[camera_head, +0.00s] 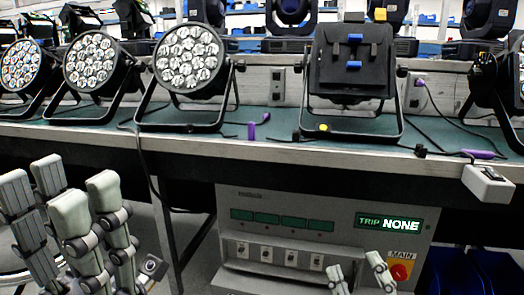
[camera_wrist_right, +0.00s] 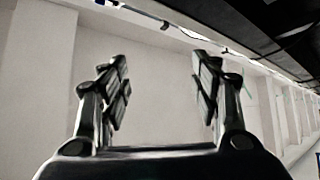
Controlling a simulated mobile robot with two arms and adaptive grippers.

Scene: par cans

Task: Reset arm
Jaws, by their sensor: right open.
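My left gripper (camera_head: 61,194) is at the lower left of the head view, in front of the bench. Its grey finger pads stand upright and apart, with nothing between them. My right gripper (camera_head: 355,268) shows only as two fingertips at the bottom edge of the head view, low in front of the control panel. In the right wrist view, the right gripper (camera_wrist_right: 160,72) has its two fingers spread wide, with only a pale wall behind the gap. Neither gripper touches any object.
Several par cans (camera_head: 187,60) stand in a row on the green-topped bench (camera_head: 285,128); one (camera_head: 352,62) shows its back. A control panel (camera_head: 325,205) reading "TRIP NONE" with a red knob (camera_head: 399,271) sits below. A white box (camera_head: 487,184) hangs at the bench's right edge.

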